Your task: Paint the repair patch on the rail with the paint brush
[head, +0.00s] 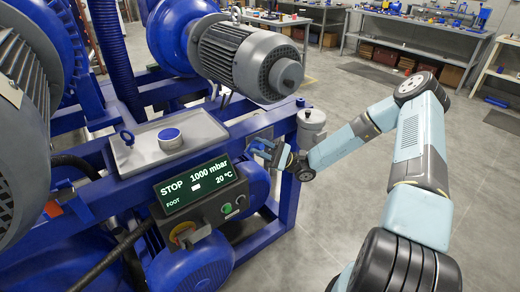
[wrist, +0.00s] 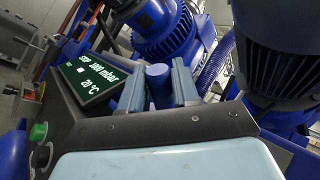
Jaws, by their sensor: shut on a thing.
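My gripper (head: 268,150) is beside the blue machine frame, to the right of the control panel in the head view. In the wrist view its fingers (wrist: 158,90) are shut on a blue round piece, which I take to be the handle of the paint brush (wrist: 157,76). The bristles are hidden. The blue rail (head: 100,203) runs along the front of the frame, left of the panel.
A grey tray (head: 200,130) on the frame holds a blue-topped round container (head: 170,137) and a blue ring-topped piece (head: 127,137). The display panel (head: 198,187) juts forward. A grey motor (head: 250,60) hangs above. Open floor lies at the right.

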